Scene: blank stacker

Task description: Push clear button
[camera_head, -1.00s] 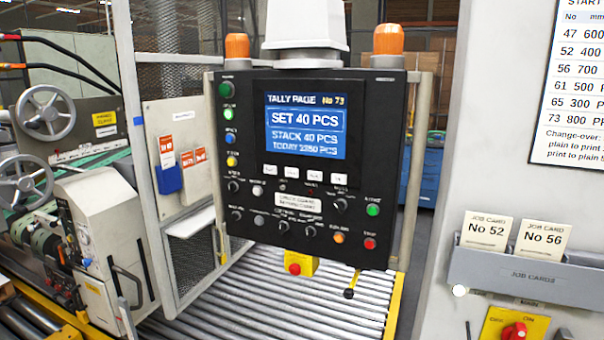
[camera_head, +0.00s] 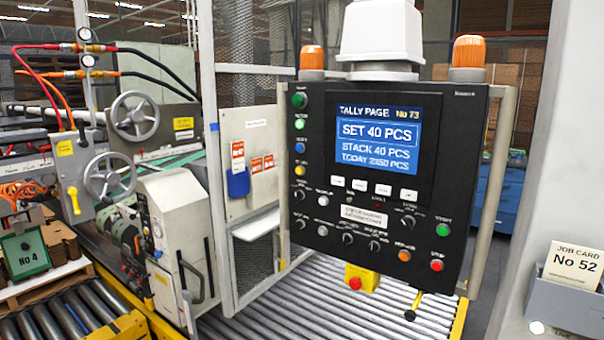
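A black control panel (camera_head: 460,120) hangs at centre right over a roller conveyor. Its blue screen (camera_head: 380,139) reads "TALLY PAGE No 73", "SET 40 PCS", "STACK 40 PCS" and a "TODAY" line. Under the screen is a row of white buttons (camera_head: 360,185) whose labels are too small to read. Green, blue and yellow buttons run down the left side. A green button (camera_head: 443,230), an orange button (camera_head: 404,256) and a red button (camera_head: 437,266) sit at the lower right. I cannot tell which one is the clear button. Neither of my grippers is in view.
A roller conveyor (camera_head: 330,312) runs below the panel, with a yellow box with a red button (camera_head: 361,279) above it. A mesh guard and machine with handwheels (camera_head: 134,115) stand left. A job card holder (camera_head: 570,300) is at the right edge.

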